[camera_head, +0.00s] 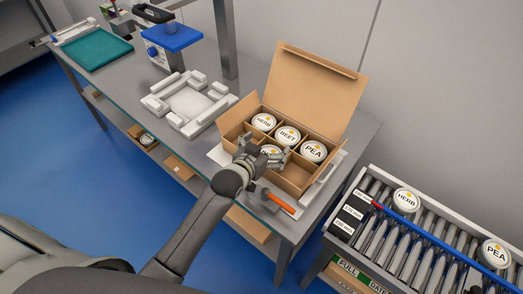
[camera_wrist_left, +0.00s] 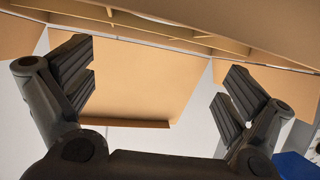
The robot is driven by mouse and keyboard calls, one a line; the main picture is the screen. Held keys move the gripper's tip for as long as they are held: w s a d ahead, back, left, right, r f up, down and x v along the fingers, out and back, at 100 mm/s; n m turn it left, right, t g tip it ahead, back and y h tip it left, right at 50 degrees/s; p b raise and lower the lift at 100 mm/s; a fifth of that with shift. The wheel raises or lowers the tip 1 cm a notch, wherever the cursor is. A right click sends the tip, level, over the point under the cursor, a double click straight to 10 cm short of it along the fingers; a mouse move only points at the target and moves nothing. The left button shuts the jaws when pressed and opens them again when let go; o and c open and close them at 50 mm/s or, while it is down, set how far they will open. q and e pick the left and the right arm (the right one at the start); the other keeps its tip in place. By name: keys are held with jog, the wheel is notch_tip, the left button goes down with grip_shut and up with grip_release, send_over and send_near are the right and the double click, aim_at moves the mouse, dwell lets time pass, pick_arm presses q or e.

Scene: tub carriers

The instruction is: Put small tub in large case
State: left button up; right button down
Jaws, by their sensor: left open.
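The large case (camera_head: 318,92) is an open cardboard box with dividers and a raised lid, standing on the bench. White-lidded tubs sit in its compartments: HERB (camera_head: 263,121), BEET (camera_head: 288,136) and PEA (camera_head: 314,151). Another tub (camera_head: 269,151) shows partly behind my gripper. My left gripper (camera_head: 262,157) is open at the case's front side, close to that tub; I cannot tell if they touch. In the left wrist view its spread fingers (camera_wrist_left: 160,88) have no tub between them, only a cardboard flap (camera_wrist_left: 140,80) beyond. Two more tubs, HERB (camera_head: 406,200) and PEA (camera_head: 494,253), are on the roller conveyor.
The roller conveyor (camera_head: 418,222) with a blue rail is at the right. A white tray-like fixture (camera_head: 188,103), a blue-topped device (camera_head: 172,37) and a teal mat (camera_head: 92,54) are on the bench. An orange-handled tool (camera_head: 279,203) lies at its front edge.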

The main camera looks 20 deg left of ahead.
pick_arm(q)
jog(key=shift+r, duration=0.7)
jog(key=b+v, duration=0.1)
jog(key=v, duration=1.1)
jog(key=shift+f+b, duration=0.25)
jog(key=shift+b, duration=0.1)
jog(key=shift+s+f, duration=0.1)
